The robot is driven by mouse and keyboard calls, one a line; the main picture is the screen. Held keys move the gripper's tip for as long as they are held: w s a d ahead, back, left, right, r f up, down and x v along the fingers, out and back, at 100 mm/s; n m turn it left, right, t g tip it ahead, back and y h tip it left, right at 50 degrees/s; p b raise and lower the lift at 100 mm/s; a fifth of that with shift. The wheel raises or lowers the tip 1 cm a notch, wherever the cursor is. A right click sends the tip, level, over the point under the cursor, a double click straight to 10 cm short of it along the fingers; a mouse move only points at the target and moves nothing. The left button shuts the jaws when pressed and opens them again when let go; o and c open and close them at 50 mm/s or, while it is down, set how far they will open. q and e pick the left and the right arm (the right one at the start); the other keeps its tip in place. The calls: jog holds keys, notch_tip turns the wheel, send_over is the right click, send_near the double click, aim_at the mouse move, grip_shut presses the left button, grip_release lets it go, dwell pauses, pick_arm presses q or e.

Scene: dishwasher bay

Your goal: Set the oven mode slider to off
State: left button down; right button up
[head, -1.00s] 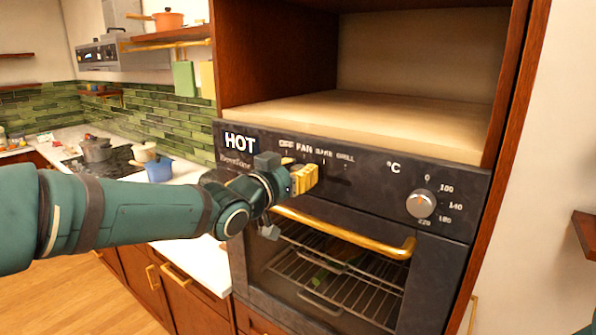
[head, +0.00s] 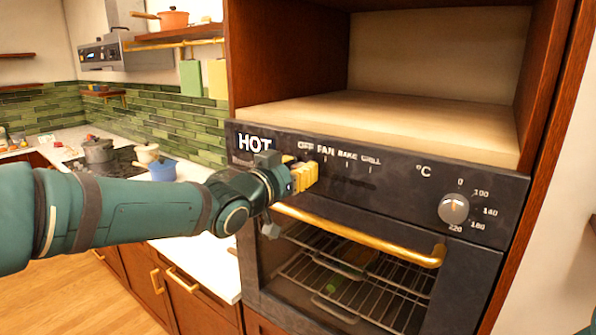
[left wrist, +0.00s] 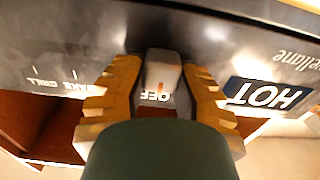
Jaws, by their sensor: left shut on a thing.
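The oven (head: 390,195) has a dark front panel with OFF, FAN, BAKE and GRILL marks along its top left. My left gripper (head: 304,177), with yellow fingers, is at the panel just below the OFF mark and hides the slider in the head view. In the left wrist view, the pale mode slider knob (left wrist: 163,68) with an orange line sits between the fingers of my left gripper (left wrist: 160,88), which is shut on it. The knob lines up with the upside-down OFF label (left wrist: 155,96). My right gripper is not in view.
A round temperature knob (head: 454,208) is on the panel's right. A gold door handle (head: 370,238) runs just below my left gripper. An empty wooden shelf (head: 390,125) is above the oven.

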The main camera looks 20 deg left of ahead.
pick_arm(q)
jog(key=shift+a+r, duration=0.1)
jog(key=shift+a, duration=0.15)
jog(key=shift+d, duration=0.1)
jog(key=c, duration=1)
grip_release()
jog(key=o, duration=0.3)
jog(key=shift+w, duration=0.2)
jog(key=shift+o, duration=0.2)
jog(key=shift+s, duration=0.2)
jog(key=v, duration=1.2)
jog(key=shift+w, duration=0.15)
